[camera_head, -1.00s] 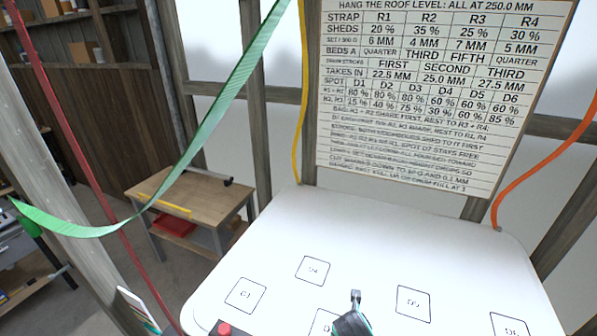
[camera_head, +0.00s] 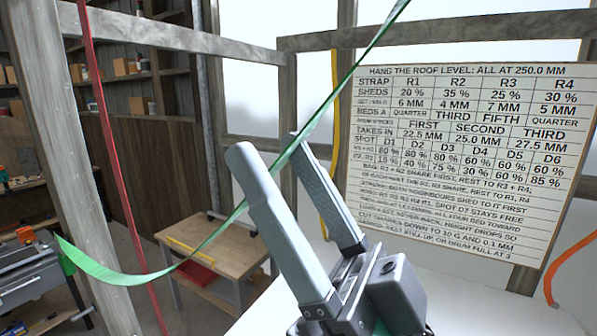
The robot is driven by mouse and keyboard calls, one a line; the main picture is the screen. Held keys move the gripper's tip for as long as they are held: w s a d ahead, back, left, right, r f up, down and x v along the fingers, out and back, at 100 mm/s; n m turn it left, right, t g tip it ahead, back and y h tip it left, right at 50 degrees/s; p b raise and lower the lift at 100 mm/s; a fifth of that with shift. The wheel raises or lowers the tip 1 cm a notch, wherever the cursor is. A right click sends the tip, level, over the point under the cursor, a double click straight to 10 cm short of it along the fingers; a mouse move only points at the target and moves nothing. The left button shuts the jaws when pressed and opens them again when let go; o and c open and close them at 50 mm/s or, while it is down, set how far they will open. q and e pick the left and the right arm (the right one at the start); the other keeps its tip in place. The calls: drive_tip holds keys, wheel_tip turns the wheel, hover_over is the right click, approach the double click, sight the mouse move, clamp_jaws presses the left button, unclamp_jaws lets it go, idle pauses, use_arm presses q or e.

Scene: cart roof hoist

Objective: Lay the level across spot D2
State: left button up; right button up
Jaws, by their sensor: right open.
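My right gripper (camera_head: 268,148) is raised large in the middle of the view, its two long grey fingers apart with nothing held between them. A thin yellow bar (camera_head: 188,247) lies on the wooden workbench at the left; I cannot tell whether it is the level. The white roof (camera_head: 480,297) shows at the bottom right, partly hidden by my right gripper. Spot D2 and the other marked squares are not in view. My left gripper is not in view.
A green strap (camera_head: 235,215) sags across the view and passes close to the right gripper's fingers. A red strap (camera_head: 112,170) hangs at the left, a yellow one (camera_head: 331,200) behind, an orange one (camera_head: 560,262) at the right. A printed board (camera_head: 455,160) stands behind the roof.

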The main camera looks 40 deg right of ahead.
drive_tip(key=r+h+p, duration=0.1)
drive_tip(key=h, duration=0.1)
drive_tip(key=d+r+m+h+p, duration=0.1)
drive_tip(key=r+h+p, duration=0.1)
drive_tip(key=w+d+r+m+h+p, duration=0.1)
drive_tip(key=h+p, duration=0.1)
drive_tip(key=shift+d+r, duration=0.1)
drive_tip(key=shift+r, duration=0.25)
drive_tip(key=shift+o, duration=0.4)
drive_tip(key=shift+w, duration=0.1)
